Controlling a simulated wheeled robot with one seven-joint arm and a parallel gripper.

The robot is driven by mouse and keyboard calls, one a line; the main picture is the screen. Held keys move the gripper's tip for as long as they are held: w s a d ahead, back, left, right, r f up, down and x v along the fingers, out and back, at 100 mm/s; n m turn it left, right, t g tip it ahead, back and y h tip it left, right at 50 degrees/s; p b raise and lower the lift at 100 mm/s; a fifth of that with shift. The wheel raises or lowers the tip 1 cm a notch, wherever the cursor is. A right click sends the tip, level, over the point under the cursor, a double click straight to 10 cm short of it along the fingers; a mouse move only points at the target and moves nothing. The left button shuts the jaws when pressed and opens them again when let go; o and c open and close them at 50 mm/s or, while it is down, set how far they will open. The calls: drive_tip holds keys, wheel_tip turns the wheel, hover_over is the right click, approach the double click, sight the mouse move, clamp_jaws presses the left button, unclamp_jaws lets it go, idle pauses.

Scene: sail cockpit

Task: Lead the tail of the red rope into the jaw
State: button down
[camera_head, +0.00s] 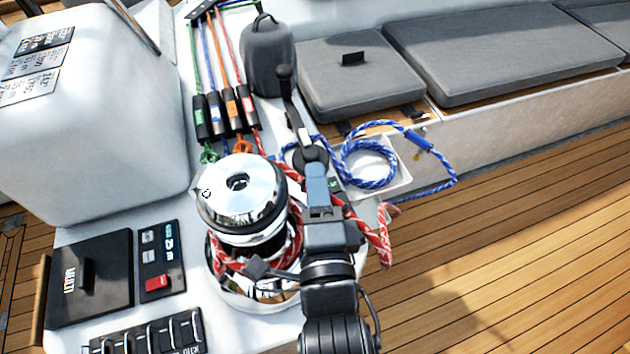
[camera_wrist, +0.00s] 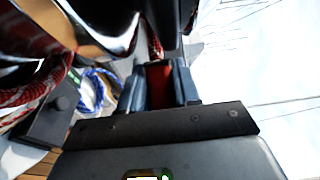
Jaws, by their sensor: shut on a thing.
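The chrome winch (camera_head: 240,195) stands on the white deck moulding, left of my gripper. The red rope (camera_head: 382,245) is wrapped around the lower drum; a stretch of it shows at the winch's upper right, and its loose end hangs over the right edge. The jaw is the dark groove (camera_head: 250,224) under the winch's top cap; I see no rope in its visible front. My gripper (camera_head: 315,172) is beside the winch's right side, near cap height. In the wrist view its fingers (camera_wrist: 159,85) are shut on red rope, with the chrome winch close above left.
A blue rope coil (camera_head: 370,165) lies in a white tray behind my gripper. A black winch handle (camera_head: 287,95) stands upright behind it. Rope clutches (camera_head: 225,112) are at upper left, and a switch panel (camera_head: 158,260) is at lower left. The wooden floor at right is clear.

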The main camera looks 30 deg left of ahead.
drive_tip(key=shift+s+d+f+m+h, duration=0.1)
drive_tip(key=shift+s+d+m+h, duration=0.1)
drive_tip(key=shift+m+h, duration=0.2)
drive_tip(key=shift+s+f+t+h+b, duration=0.2)
drive_tip(key=shift+f+t+h+b, duration=0.1)
drive_tip(key=shift+b, duration=0.45)
drive_tip(key=shift+s+d+m+t+h+b, duration=0.2)
drive_tip(key=shift+s+m+t+h+b, duration=0.15)
drive_tip(key=shift+b, duration=0.35)
drive_tip(key=shift+r+m+h, duration=0.25)
drive_tip(key=shift+r+h, duration=0.1)
drive_tip(key=shift+b, duration=0.3)
